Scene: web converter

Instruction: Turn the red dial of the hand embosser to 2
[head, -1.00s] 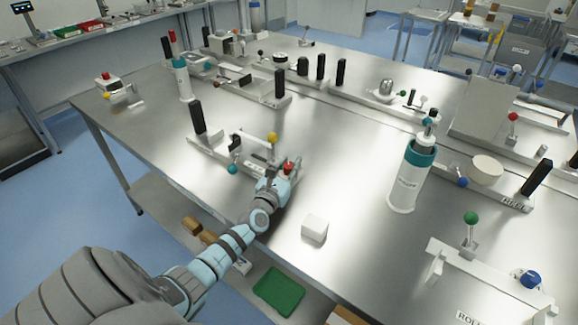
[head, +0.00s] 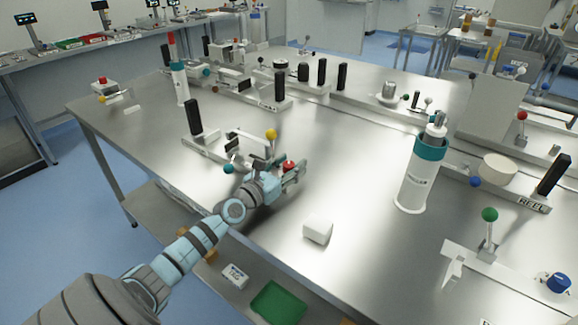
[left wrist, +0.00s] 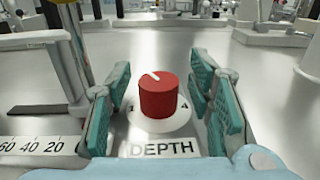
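The hand embosser (head: 208,148) stands on the steel table in the head view. Its red dial (head: 289,165) sits at its right end, near my left gripper (head: 288,174). In the left wrist view the red dial (left wrist: 158,98) stands between the two teal-padded fingers, with a gap on each side. My left gripper (left wrist: 162,88) is open and holds nothing. The white mark on the dial's top points toward the far left. A 1 shows left of the dial and a 4 right of it, above the DEPTH label (left wrist: 164,150). Other numbers are hidden. My right gripper is not in view.
The embosser's yellow-knobbed lever (head: 271,134) and teal knob (head: 228,169) are close to my left gripper. A white block (head: 317,230) lies to the right, near the table's front edge. A white and teal bottle (head: 413,188) stands farther right. The table between is clear.

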